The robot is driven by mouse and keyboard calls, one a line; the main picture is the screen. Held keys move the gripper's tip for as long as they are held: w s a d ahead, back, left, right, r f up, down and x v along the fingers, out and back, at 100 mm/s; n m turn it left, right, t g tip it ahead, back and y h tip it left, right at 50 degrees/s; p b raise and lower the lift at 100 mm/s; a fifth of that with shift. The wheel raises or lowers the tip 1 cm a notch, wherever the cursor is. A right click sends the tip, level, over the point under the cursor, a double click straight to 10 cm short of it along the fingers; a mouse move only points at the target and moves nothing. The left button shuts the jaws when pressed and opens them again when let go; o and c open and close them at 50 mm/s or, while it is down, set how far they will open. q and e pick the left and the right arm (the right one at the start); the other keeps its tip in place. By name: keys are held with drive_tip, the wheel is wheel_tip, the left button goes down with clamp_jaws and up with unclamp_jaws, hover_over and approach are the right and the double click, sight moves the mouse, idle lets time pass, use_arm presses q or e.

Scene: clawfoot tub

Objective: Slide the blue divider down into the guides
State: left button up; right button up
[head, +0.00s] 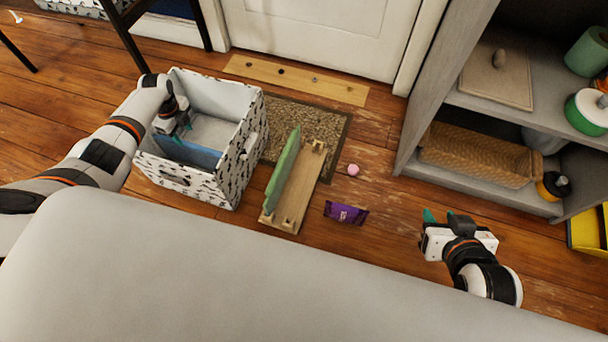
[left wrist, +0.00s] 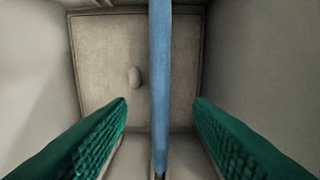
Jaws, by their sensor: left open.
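The blue divider (head: 188,152) stands inside the white box with black markings (head: 222,180), near its front wall. In the left wrist view the divider (left wrist: 160,70) shows edge-on as a tall blue strip. My left gripper (head: 182,130) reaches into the box above the divider. Its green fingers are open, one on each side of the divider, with a gap on both sides. The guides cannot be made out, and the divider's lower edge is hidden in the head view. My right gripper (head: 443,217) is away to the right, above the floor; its finger gap is unclear.
Right of the box, a wooden rack (head: 295,188) with a green panel (head: 284,165) lies partly on a doormat (head: 318,121). A purple packet (head: 345,213) and a pink ball (head: 353,170) lie nearby. Grey shelves (head: 467,101) stand at right, and chair legs rise behind the box.

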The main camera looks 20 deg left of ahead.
use_arm(q)
drive_tip(key=shift+r+p, duration=0.55)
drive_tip(key=shift+r, duration=0.2)
drive_tip(key=shift+r, duration=0.25)
wheel_tip(320, 180, up, 11)
drive_tip(key=p, duration=0.6)
drive_tip(key=shift+r, duration=0.2)
